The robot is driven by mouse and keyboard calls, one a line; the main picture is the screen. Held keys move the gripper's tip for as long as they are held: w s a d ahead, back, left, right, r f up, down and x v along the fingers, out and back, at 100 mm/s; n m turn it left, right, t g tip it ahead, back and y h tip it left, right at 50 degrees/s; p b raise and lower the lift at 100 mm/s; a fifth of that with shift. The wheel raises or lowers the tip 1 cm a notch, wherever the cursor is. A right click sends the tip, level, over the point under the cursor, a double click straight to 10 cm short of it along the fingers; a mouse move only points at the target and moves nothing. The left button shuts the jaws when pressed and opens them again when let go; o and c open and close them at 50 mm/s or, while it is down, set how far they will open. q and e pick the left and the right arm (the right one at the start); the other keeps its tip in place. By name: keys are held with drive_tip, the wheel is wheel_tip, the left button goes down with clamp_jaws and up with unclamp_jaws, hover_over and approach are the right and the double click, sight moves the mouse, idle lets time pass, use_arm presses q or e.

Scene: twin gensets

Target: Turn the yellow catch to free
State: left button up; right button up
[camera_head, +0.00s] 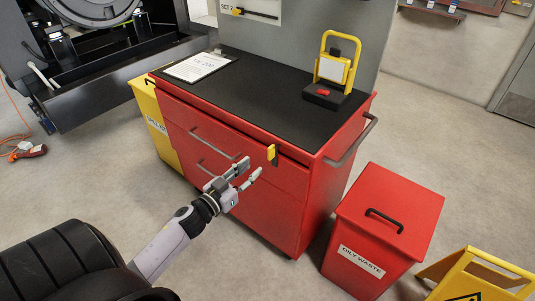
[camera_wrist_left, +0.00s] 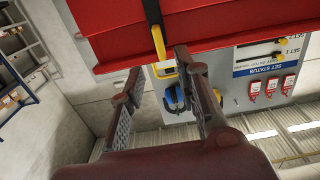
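The yellow catch (camera_head: 271,153) is a small upright tab on the front of the red cabinet (camera_head: 270,210), near its top edge. In the left wrist view the yellow catch (camera_wrist_left: 158,42) shows beside a dark strip on the red front. My left gripper (camera_head: 251,168) is just left of and below the catch in the head view, apart from it. In the left wrist view its two fingers (camera_wrist_left: 157,62) are spread, with nothing between them, and the catch lies just beyond the tips. My right gripper is not in view.
The black cabinet top (camera_head: 265,85) holds a paper sheet (camera_head: 199,67) and a yellow-framed stand (camera_head: 338,62). A red oily waste bin (camera_head: 385,215) stands right of the cabinet, with a yellow floor sign (camera_head: 470,275) beyond it. A yellow bin (camera_head: 148,110) stands left.

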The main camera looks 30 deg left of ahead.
sight(268, 154)
use_arm(q)
drive_tip(key=w, duration=0.9)
drive_tip(key=shift+d, duration=0.35)
drive_tip(key=shift+s, duration=0.1)
drive_tip(key=shift+c, duration=0.5)
clamp_jaws()
